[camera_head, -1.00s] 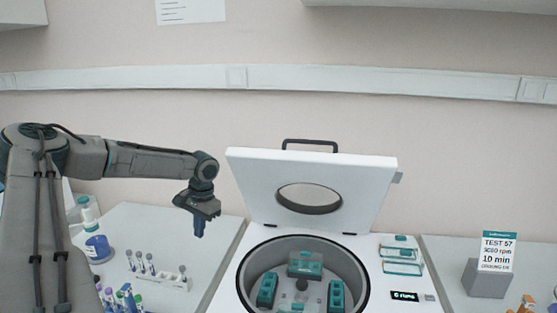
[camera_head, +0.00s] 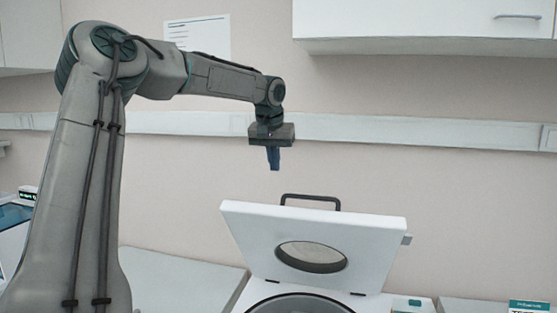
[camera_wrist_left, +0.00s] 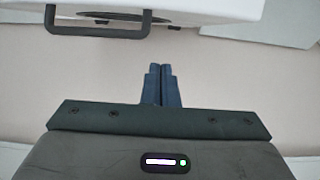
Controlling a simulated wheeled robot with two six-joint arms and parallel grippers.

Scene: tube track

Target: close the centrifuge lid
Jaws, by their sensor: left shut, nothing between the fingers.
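The white centrifuge lid (camera_head: 370,240) stands raised and tilted back, with a round window (camera_head: 311,256) in it and a dark handle (camera_head: 310,197) on its top edge. The centrifuge bowl (camera_head: 300,303) shows only at the bottom edge of the head view. My left gripper (camera_head: 274,165) points down, shut and empty, above and a little left of the handle, apart from it. In the left wrist view the shut blue fingers (camera_wrist_left: 161,85) are clear of the handle (camera_wrist_left: 97,32), which shows at upper left with the lid edge (camera_wrist_left: 215,8). My right gripper is not in view.
A wall cabinet (camera_head: 420,25) hangs at upper right, and a rail (camera_head: 400,131) runs along the wall behind the lid. A paper sheet (camera_head: 200,35) is on the wall. The air around the gripper is free.

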